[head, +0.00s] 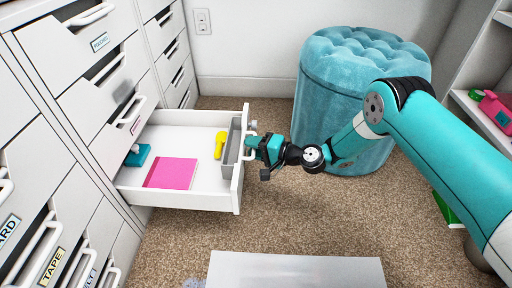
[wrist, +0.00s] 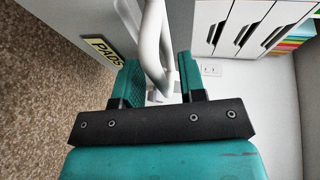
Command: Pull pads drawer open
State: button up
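The pads drawer (head: 222,199) is pulled well out of the cabinet in the head view, and its inside shows. Its black-on-cream PADS label (wrist: 103,49) shows in the wrist view. A pale bar handle (wrist: 153,48) on its front passes between the two teal fingers of my gripper (wrist: 160,82). The fingers appear closed around the handle, though part of the contact is hidden. In the head view my gripper (head: 256,158) is at the drawer's front face.
The drawer holds a pink pad (head: 171,173), a yellow item (head: 220,145), a teal item (head: 137,155) and a grey tray (head: 232,140). A teal tufted stool (head: 335,95) stands behind my arm. A white surface (head: 295,271) lies in front. Carpet between is clear.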

jog(key=p+v, duration=0.8)
jog(key=v, duration=0.9)
jog(key=shift+d+r+p, duration=0.2)
jog(key=shift+p, duration=0.15)
jog(key=shift+s, duration=0.1)
jog(key=s+a+r+n+g+h+p, duration=0.1)
jog(key=r+n+g+p, duration=0.15)
jog(key=r, duration=0.65)
jog(key=s+a+r+n+g+h+p, duration=0.1)
jog(key=s+r+n+g, duration=0.15)
jog(key=r, duration=0.55)
jog(key=s+a+r+n+g+h+p, duration=0.1)
jog(key=a+r+n+h, duration=0.15)
jog(key=r, duration=0.65)
jog(key=s+d+r+n+h+p, duration=0.1)
jog(key=s+d+r+h+p, duration=0.3)
jog(key=s+r, duration=0.65)
jog(key=s+d+r+n+h+p, duration=0.25)
jog(key=s+d+r, duration=0.25)
jog(key=s+r, duration=0.55)
notch_tip(320, 180, up, 36)
jog(key=p, duration=3.7)
jog(key=shift+m, duration=0.3)
